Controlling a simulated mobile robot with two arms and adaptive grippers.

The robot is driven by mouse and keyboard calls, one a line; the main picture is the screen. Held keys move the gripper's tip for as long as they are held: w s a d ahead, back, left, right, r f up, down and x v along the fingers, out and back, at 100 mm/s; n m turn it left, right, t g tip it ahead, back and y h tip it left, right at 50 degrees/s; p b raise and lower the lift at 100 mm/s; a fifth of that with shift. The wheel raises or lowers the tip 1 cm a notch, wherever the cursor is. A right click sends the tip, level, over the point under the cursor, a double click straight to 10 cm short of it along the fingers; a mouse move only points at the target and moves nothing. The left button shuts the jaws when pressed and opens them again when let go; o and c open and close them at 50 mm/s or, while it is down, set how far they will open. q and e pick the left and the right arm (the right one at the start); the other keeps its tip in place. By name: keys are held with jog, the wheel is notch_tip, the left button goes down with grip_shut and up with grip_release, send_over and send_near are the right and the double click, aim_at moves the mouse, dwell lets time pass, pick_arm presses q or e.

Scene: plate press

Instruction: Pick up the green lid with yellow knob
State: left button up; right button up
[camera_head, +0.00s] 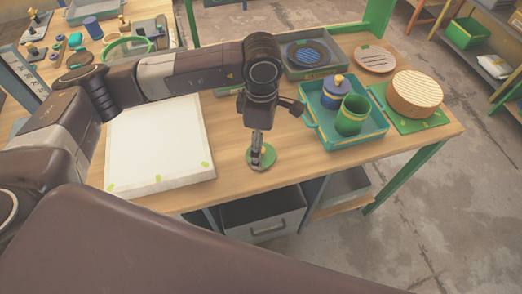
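The green lid (270,163) lies on the wooden table near its front edge, right of the white board. A small orange-yellow knob shows at its middle, partly covered. My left gripper (257,157) points down over the lid, its fingertip end at the knob. The fingers overlap from this angle, so I cannot tell whether they are open or closed on the knob. My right gripper is not in view.
A white board (155,145) lies left of the lid. A teal tray (345,143) holds a green cup (351,115) and a blue jar with a yellow knob (335,90). A striped round block (416,93) stands further right. The table between lid and tray is clear.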

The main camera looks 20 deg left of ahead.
pick_arm(q)
jog(key=f, duration=0.1)
jog(key=f+p, duration=0.1)
jog(key=f, duration=0.1)
jog(key=shift+w+a+f, duration=0.2)
jog(key=shift+a+f, duration=0.05)
jog(key=shift+f, duration=0.45)
jog(key=c, duration=0.8)
jog(key=shift+c, duration=1.1)
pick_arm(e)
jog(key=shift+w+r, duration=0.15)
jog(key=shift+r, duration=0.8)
